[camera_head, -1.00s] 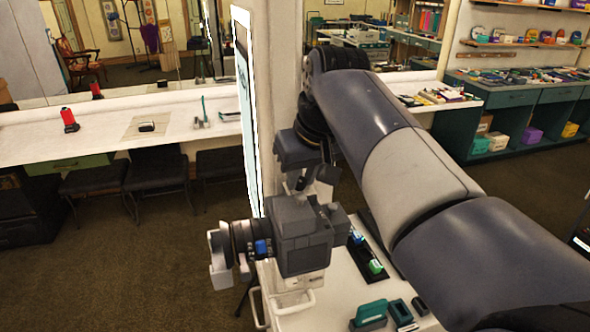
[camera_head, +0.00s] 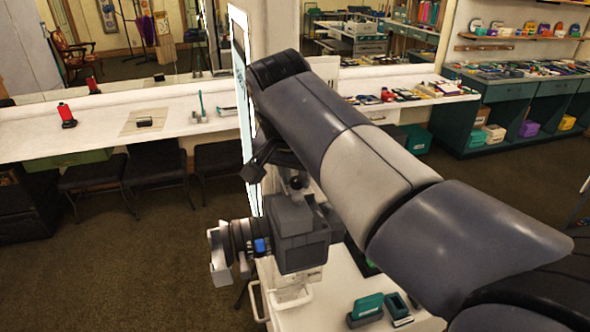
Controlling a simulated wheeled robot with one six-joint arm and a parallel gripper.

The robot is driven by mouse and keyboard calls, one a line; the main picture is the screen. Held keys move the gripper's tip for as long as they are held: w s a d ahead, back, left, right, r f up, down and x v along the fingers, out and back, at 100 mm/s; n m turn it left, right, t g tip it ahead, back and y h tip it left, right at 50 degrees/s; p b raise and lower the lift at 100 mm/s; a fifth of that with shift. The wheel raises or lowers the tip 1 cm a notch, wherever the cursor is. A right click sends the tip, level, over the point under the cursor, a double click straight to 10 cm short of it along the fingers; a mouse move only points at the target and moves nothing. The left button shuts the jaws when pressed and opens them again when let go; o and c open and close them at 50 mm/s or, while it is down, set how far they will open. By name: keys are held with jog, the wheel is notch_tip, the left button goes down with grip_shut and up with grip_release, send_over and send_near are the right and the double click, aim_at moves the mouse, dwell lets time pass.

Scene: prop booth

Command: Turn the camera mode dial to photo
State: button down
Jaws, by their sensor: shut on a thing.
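The camera (camera_head: 298,238) is a dark grey boxy body with its lens (camera_head: 240,243) pointing left, above the corner of a white table. A blue part shows on the lens side. My gripper (camera_head: 293,184) is above the top of the camera, partly hidden behind my arm. It is shut on the mode dial at the camera's top. The dial itself and its marks are too small and covered to read, so I cannot tell which mode it points to.
The white table (camera_head: 345,290) holds a teal block (camera_head: 367,306) and a dark teal holder (camera_head: 397,306) close to my arm. A tall bright panel (camera_head: 245,100) stands behind the camera. A long white counter (camera_head: 100,120) runs along the back. Open floor lies at left.

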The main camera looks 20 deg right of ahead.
jog(key=shift+w+a+m+g+h, duration=0.15)
jog(key=shift+m+g+h, duration=0.3)
jog(key=shift+m, duration=1.05)
jog(key=c, duration=1.2)
grip_release()
jog(key=shift+c, duration=0.2)
jog(key=v, duration=1.1)
jog(key=shift+f, duration=0.15)
jog(key=x, duration=1)
jog(key=shift+f, duration=0.25)
jog(key=shift+w+f, duration=0.1)
